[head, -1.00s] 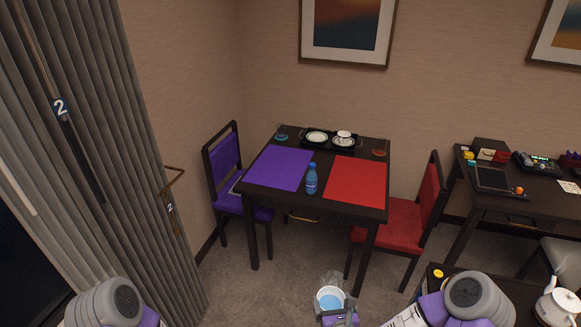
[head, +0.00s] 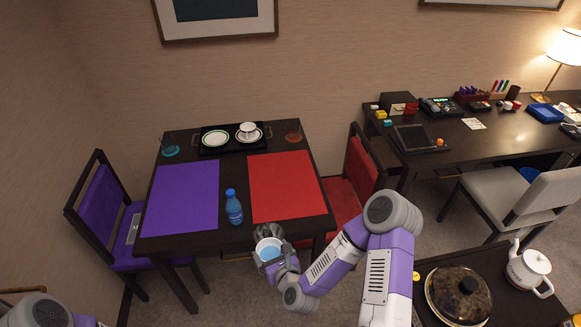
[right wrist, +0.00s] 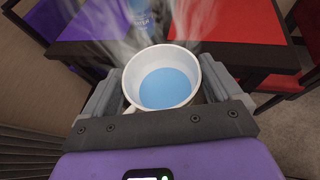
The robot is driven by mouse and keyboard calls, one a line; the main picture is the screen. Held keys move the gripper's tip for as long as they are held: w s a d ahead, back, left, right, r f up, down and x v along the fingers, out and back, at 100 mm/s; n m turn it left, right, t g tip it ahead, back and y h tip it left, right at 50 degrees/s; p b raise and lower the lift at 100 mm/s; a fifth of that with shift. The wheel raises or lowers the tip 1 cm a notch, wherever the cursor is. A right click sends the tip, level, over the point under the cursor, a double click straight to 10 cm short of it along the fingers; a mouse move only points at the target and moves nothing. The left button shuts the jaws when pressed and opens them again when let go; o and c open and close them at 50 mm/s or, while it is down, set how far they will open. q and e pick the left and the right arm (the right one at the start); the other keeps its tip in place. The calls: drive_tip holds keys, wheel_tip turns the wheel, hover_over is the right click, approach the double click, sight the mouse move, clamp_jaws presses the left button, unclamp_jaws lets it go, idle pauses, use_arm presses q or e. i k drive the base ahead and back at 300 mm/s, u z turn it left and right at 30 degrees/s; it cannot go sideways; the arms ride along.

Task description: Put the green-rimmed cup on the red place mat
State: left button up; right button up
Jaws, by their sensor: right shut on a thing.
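My right gripper (head: 268,243) is shut on a white cup (right wrist: 162,78) with a blue inside, or blue liquid in it. Its jaws grip it from both sides, and it looks upright. Pale steam-like wisps rise around it. I cannot make out a green rim on it. In the head view the held cup (head: 268,250) is just off the table's front edge, near the front left corner of the red place mat (head: 285,187). The mat is bare. Another white cup (head: 247,127) stands on a saucer at the back of the table. My left gripper is out of view.
A blue bottle (head: 234,208) stands between the purple mat (head: 181,198) and the red mat, close to the held cup. A black tray (head: 232,146) and two coasters or glasses sit at the back. A red chair (head: 360,170) stands at the right.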

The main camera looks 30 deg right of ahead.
sight(286, 202)
drive_tip(key=z, duration=0.3)
drive_tip(key=i, duration=0.95)
drive_tip(key=z, duration=0.3)
